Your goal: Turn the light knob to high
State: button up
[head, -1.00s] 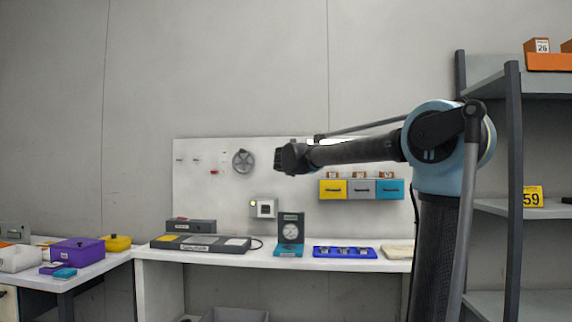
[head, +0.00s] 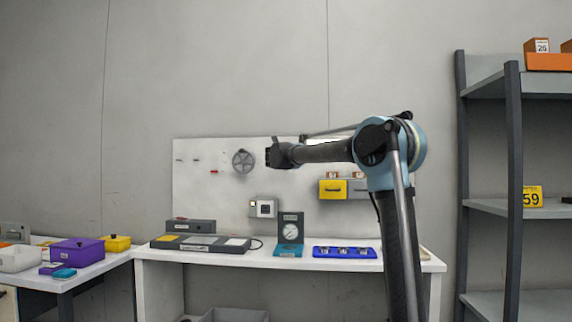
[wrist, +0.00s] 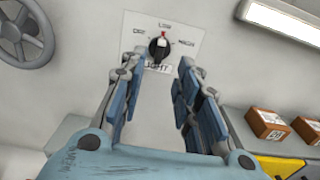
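The light knob (wrist: 159,48) is a dark round knob on a white plate (wrist: 182,68) marked OFF, LOW, HIGH and LIGHT, seen in the wrist view. Its red mark points up at LOW. My gripper (wrist: 161,66) is open, with one blue-padded finger on each side below the knob, and nothing is between the fingers. The fingers look apart from the knob, but the exact distance is hard to tell. In the head view my gripper (head: 271,154) is in front of the white wall panel (head: 205,200), and the knob cannot be made out there.
A grey handwheel (wrist: 24,34) is left of the knob. A bright lamp (wrist: 285,20) is at the upper right. Small brown boxes (wrist: 268,124) sit above a yellow drawer (head: 333,188). A white bench (head: 160,254) with devices stands below, and a grey shelf (head: 514,170) is at right.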

jog(key=w, duration=0.7)
jog(key=shift+w+d, duration=0.15)
jog(key=shift+w, duration=0.15)
grip_shut()
